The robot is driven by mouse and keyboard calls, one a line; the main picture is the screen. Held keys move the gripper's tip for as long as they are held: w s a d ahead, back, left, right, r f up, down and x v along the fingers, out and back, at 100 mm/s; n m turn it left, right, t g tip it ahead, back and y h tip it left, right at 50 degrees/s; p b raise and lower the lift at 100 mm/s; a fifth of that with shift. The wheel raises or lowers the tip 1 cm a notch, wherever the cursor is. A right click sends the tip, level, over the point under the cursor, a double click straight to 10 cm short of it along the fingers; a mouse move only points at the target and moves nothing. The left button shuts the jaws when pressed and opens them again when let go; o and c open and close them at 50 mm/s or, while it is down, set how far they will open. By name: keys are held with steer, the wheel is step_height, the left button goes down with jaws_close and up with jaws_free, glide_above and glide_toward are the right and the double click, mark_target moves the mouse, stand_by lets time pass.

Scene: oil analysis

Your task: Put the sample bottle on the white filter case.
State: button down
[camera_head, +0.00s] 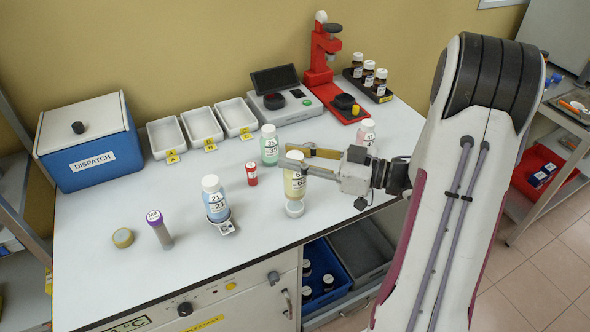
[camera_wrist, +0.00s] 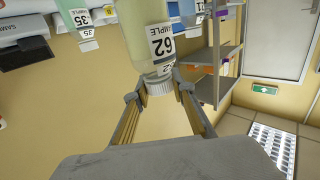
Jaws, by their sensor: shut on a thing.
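The sample bottle (camera_head: 294,184) is pale yellow with a white cap, and its label shows 62 in the wrist view (camera_wrist: 161,45). My gripper (camera_head: 305,163) is shut on it near its cap, reaching in from the right. In the wrist view my two fingers (camera_wrist: 158,88) close at the white cap. A small round white piece, apparently the white filter case (camera_head: 294,209), shows directly below the bottle on the bench. I cannot tell whether the bottle's base touches it.
A blue bottle (camera_head: 215,199) on a small metal holder, a red vial (camera_head: 251,173) and a green bottle (camera_head: 269,146) stand left of and behind my gripper. A pink bottle (camera_head: 367,135) is close behind my wrist. A purple-capped tube (camera_head: 159,229) and tan disc (camera_head: 123,238) are left.

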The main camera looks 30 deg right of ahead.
steer(key=shift+f, duration=2.1)
steer(key=shift+f, duration=0.1)
steer(key=c, duration=1.7)
jaws_free()
steer(key=v, duration=1.2)
steer(key=shift+w, duration=0.2)
